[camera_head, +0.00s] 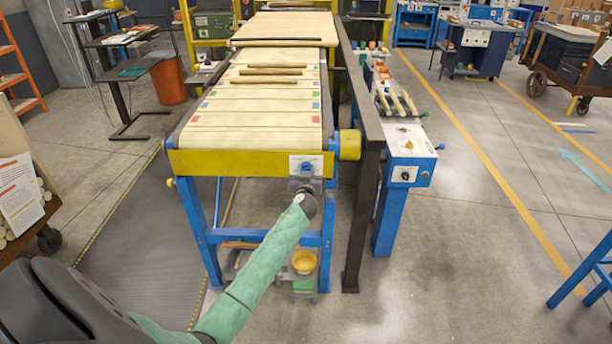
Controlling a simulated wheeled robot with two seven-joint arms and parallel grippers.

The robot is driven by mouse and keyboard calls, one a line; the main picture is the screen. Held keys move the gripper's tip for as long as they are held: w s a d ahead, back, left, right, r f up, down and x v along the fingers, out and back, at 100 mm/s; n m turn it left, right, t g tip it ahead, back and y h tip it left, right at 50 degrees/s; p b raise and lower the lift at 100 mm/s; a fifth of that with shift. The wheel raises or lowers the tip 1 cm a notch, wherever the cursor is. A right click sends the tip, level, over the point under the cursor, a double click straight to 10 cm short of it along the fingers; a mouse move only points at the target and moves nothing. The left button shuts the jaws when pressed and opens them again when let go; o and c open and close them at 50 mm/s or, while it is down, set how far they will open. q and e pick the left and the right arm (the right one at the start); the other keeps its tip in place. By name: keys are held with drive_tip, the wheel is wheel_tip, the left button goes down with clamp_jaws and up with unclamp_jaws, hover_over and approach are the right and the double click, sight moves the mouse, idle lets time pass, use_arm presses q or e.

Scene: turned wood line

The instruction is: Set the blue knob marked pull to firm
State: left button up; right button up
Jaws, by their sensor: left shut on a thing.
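A white plate (293,163) is fixed on the yellow end beam of the roller table. A small bluish knob (306,168) shows at its middle; its marking and setting are too small to read. My left gripper (305,179) is at this knob, at the end of my green-sleeved arm, and is shut on it. The gripper hides the lower part of the knob and plate. My right gripper is not in view.
A blue control box (424,180) with a dark knob (405,176) stands to the right, behind a dark post (363,220). Several wooden rods lie on the cream belt (250,125). A yellow bowl (304,262) sits below.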

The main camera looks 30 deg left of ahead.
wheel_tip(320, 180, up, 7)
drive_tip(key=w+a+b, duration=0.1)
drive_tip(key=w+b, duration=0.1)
use_arm(q)
drive_tip(key=shift+f+m+p, duration=0.15)
drive_tip(key=shift+m+p, duration=2.25)
drive_tip(key=shift+m, duration=5.5)
drive_tip(key=shift+f+m+p, duration=0.15)
drive_tip(key=shift+m+p, duration=2.25)
drive_tip(key=shift+m, duration=5.5)
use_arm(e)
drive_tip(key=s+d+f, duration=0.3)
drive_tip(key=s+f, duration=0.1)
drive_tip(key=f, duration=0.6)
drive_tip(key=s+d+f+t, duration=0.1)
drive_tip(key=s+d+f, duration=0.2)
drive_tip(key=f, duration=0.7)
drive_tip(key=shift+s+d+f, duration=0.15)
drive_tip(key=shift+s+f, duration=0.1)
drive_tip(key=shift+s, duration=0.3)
